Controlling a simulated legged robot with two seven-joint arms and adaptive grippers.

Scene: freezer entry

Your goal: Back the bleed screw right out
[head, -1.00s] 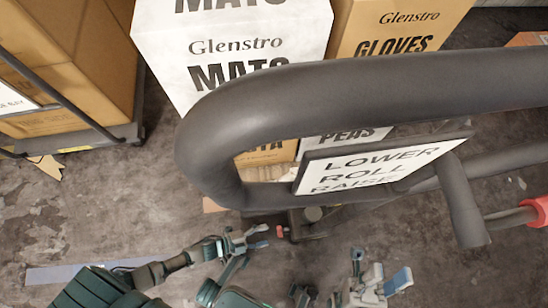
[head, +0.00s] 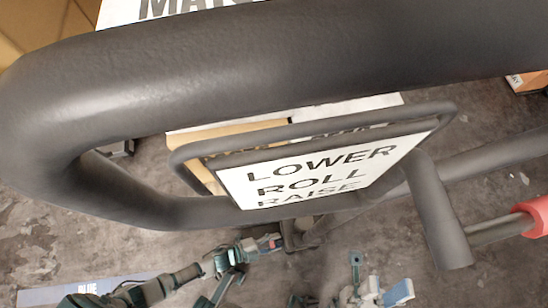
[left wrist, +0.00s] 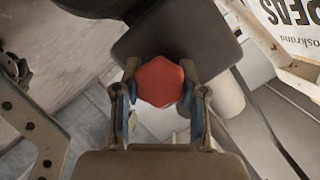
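The bleed screw shows as a red six-sided head in the left wrist view (left wrist: 160,82), against a dark metal part. In the head view a small bit of red (head: 274,242) shows just below the dark rail. My left gripper (head: 262,246) has its fingertips at this red head. In the left wrist view its two fingers (left wrist: 160,95) stand on either side of the head, very close to it. I cannot tell whether they press on it. The screw's shank is hidden. My right gripper (head: 378,282) is at the lower edge of the head view, fingers apart and empty.
A thick dark handle loop (head: 270,65) crosses close in front of the head camera. It carries a sign (head: 325,175) reading LOWER, ROLL, RAISE. A red grip (head: 530,218) is at the right. Boxes stand behind; concrete floor is open at lower right.

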